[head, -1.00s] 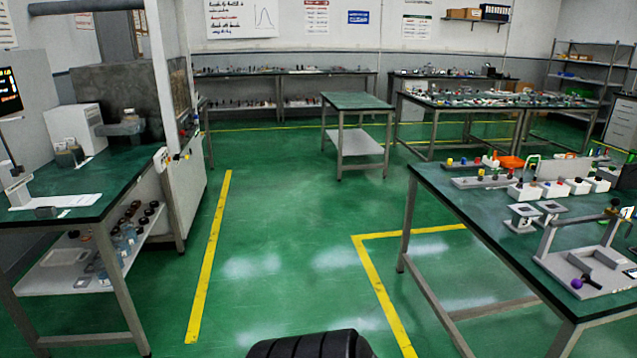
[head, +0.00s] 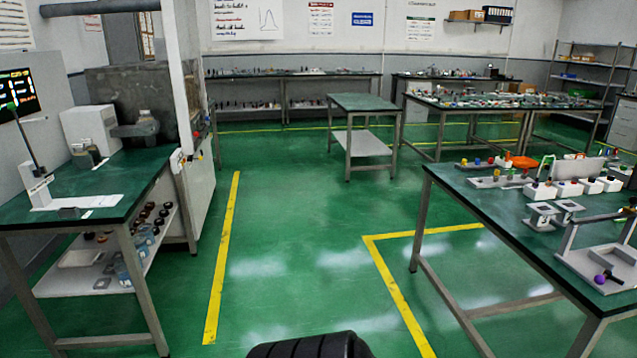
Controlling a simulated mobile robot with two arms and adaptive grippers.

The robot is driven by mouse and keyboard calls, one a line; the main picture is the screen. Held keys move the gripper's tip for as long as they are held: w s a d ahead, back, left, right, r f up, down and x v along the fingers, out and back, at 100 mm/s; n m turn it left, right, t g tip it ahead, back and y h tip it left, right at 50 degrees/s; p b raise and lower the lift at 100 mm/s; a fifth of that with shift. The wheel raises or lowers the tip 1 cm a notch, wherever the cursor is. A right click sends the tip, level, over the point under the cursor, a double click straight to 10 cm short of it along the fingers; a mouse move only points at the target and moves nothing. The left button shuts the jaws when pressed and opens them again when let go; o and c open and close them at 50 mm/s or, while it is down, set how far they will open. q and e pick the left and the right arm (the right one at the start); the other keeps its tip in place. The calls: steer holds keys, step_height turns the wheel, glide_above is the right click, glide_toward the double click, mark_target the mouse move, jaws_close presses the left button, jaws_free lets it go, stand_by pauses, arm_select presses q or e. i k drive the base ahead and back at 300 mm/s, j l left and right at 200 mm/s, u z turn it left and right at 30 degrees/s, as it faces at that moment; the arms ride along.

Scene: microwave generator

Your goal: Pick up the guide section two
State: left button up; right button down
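I cannot single out the guide section two by shape or label in the head view. Many small parts lie on the green-topped table at the right (head: 480,212), too small to name surely. Two small grey-white square stands (head: 543,214) are near its left edge. A grey frame fixture (head: 600,262) with a purple-knobbed part stands nearer to me, cut off by the right picture edge. Neither of my grippers is in view.
A left bench (head: 125,180) holds a white box, a small stand and papers, with bottles on its lower shelf. A small empty-topped table (head: 362,103) stands mid-room. A far table (head: 500,103) holds many small parts. The green floor (head: 300,250) between the benches is clear.

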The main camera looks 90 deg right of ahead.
mark_target(568, 208)
steer(key=i+z, duration=0.15)
steer(key=z, duration=1.45)
steer(key=j, duration=0.05)
